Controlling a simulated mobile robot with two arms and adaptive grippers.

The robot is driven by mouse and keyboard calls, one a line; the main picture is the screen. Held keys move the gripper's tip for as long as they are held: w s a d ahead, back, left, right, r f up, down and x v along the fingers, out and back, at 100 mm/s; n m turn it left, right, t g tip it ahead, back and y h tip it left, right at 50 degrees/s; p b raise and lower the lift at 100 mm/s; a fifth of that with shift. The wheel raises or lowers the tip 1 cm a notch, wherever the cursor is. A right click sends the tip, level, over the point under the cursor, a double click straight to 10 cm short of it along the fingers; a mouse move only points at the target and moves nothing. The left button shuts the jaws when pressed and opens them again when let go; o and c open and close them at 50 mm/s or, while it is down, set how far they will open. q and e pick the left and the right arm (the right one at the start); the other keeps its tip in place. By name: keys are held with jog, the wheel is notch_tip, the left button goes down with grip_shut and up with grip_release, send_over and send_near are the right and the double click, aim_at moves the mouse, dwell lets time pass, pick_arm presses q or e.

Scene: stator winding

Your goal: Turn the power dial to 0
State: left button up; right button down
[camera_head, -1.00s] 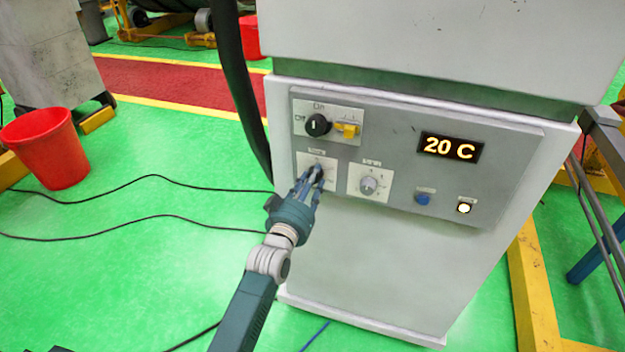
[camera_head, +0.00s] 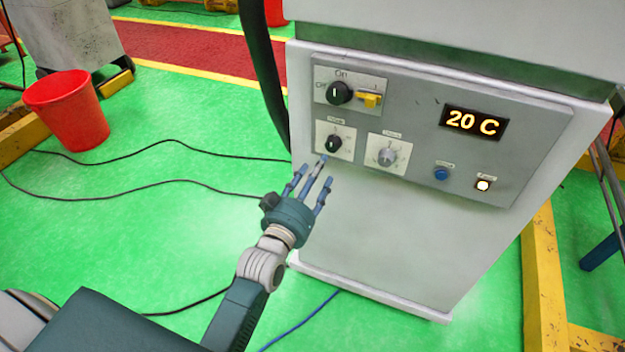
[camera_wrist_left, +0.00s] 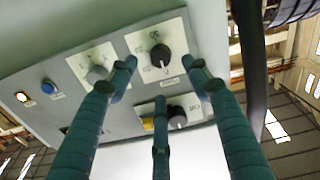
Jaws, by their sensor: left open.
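The grey control panel has a black dial (camera_head: 334,143) at its lower left and a grey dial (camera_head: 387,156) to the right of it. Their small labels are too blurred to tell which is the power dial. My left gripper (camera_head: 316,174) is open and empty, its three fingers spread just below and in front of the lower black dial, apart from it. In the left wrist view, turned upside down, this black dial (camera_wrist_left: 161,55) shows between the fingertips, its white pointer mark toward the picture's bottom. The grey dial (camera_wrist_left: 97,73) is left of it there. My right gripper is out of view.
An On/Off black switch (camera_head: 339,92) with a yellow part sits above. A display (camera_head: 474,121) reads 20 C. A blue button (camera_head: 441,174) and a lit white button (camera_head: 483,184) are at right. A black hose (camera_head: 263,75) hangs beside the cabinet's left edge.

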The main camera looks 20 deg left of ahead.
pick_arm(q)
jog(key=shift+s, duration=1.35)
